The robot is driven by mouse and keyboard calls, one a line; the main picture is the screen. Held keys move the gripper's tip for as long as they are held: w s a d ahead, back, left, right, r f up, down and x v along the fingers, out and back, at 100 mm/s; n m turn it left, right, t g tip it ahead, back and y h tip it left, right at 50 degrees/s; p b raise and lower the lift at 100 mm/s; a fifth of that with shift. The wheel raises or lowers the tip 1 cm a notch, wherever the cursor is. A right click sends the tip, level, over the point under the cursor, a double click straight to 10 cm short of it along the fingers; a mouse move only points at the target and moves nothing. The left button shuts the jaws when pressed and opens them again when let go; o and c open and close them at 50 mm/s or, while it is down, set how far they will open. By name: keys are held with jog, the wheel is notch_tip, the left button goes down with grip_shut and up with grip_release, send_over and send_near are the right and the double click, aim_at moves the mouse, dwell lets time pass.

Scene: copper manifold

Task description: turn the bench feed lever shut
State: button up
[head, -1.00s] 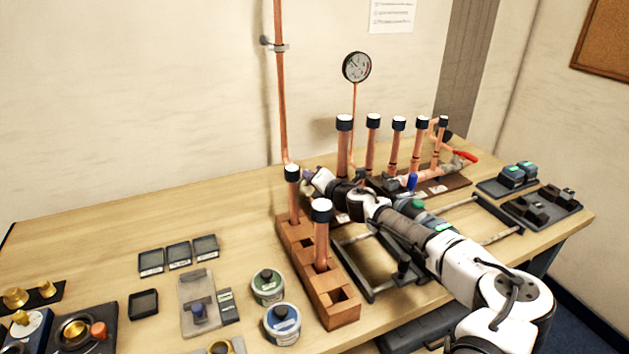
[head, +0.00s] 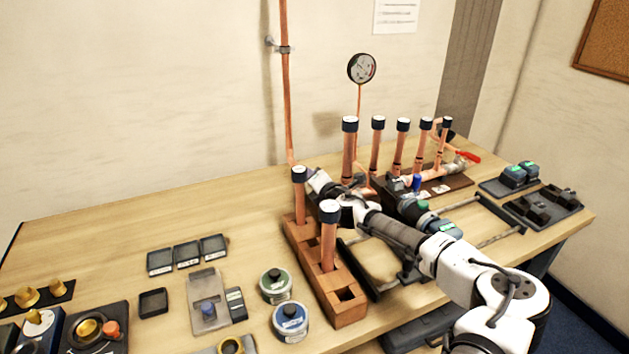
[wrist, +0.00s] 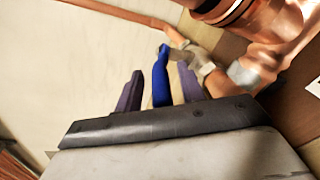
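In the wrist view a blue lever (wrist: 160,80) stands between the two dark purple fingers of my gripper (wrist: 160,88). A gap shows on each side of it, so the gripper is open around the lever and not closed on it. The lever's top end meets a grey valve body (wrist: 196,62) on a copper pipe (wrist: 172,38). In the head view my gripper (head: 315,179) is at the foot of the tall wall pipe (head: 286,90), behind the wooden block, and the lever there is hidden by it.
A wooden block (head: 349,312) with upright capped copper tubes stands just in front of my gripper. The manifold's capped tubes (head: 377,150) rise to its right, with a red handle (head: 468,157) and a blue handle (head: 416,183). A gauge (head: 361,68) is behind. The left rear bench is clear.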

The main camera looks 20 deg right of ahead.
jog(key=shift+s, duration=0.1)
jog(key=shift+s, duration=0.55)
jog(key=b+v, duration=0.4)
jog(key=v, duration=0.8)
jog(key=shift+s+r, duration=0.25)
jog(key=shift+c, duration=0.5)
